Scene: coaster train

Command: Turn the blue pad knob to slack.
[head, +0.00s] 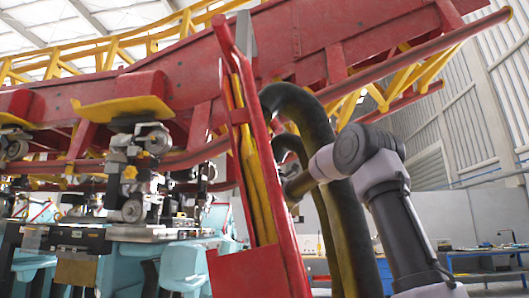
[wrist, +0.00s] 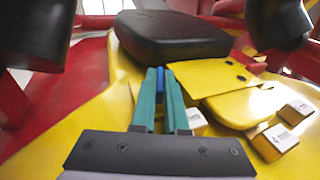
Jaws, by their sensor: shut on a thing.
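In the wrist view my gripper (wrist: 161,80) has its two teal fingers close together. They are shut on a small blue piece, the blue pad knob (wrist: 160,71), of which only a sliver shows between the fingertips. A dark padded block (wrist: 172,38) lies just beyond the fingertips, over yellow panels. Which way the knob is turned cannot be made out. In the head view my arm reaches in from the right, and its end is hidden behind thick dark curved tubes.
Two white-labelled blocks (wrist: 281,138) sit on the yellow surface (wrist: 230,108) to the right. Dark rounded parts (wrist: 278,22) hang close at the top corners. In the head view a red post (head: 262,165) and dark curved tubes (head: 345,235) stand close to my arm.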

